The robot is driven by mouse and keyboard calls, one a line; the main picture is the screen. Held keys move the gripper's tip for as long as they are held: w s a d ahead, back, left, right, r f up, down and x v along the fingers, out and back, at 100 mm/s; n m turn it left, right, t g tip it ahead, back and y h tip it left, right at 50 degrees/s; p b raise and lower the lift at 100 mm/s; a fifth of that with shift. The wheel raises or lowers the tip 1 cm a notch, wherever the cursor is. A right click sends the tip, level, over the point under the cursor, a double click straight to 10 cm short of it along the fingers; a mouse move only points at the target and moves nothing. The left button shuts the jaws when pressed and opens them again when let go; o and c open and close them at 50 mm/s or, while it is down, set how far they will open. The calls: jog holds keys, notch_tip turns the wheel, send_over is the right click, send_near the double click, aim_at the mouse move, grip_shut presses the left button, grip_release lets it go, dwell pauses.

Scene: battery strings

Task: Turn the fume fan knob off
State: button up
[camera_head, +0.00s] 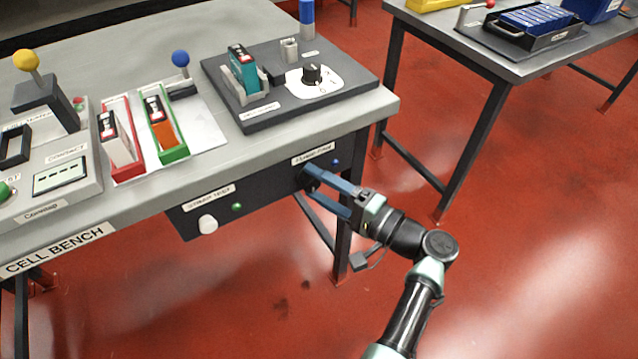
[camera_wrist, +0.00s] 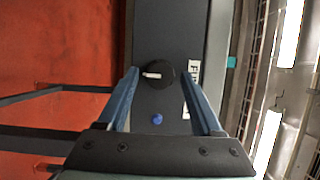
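The fume fan knob (camera_wrist: 165,67) is a round black knob with a white pointer mark on the dark panel under the bench edge. In the wrist view its mark points left, away from the partly hidden label (camera_wrist: 193,72). My gripper (camera_wrist: 161,72) is open, with its blue fingers on either side of the knob and a gap visible on each side. In the head view my gripper (camera_head: 316,184) reaches the panel from the right, below the fume fan label (camera_head: 312,155), and its fingers largely hide the knob.
A blue light (camera_wrist: 157,119) sits beside the knob. Further left on the panel are a white round knob (camera_head: 208,224) and a green light (camera_head: 237,206). The bench top (camera_head: 225,160) overhangs the panel, and a bench leg (camera_head: 343,240) stands just below my gripper.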

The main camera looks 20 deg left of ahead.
jog(key=v, duration=1.3)
jog(key=shift+a, duration=0.1)
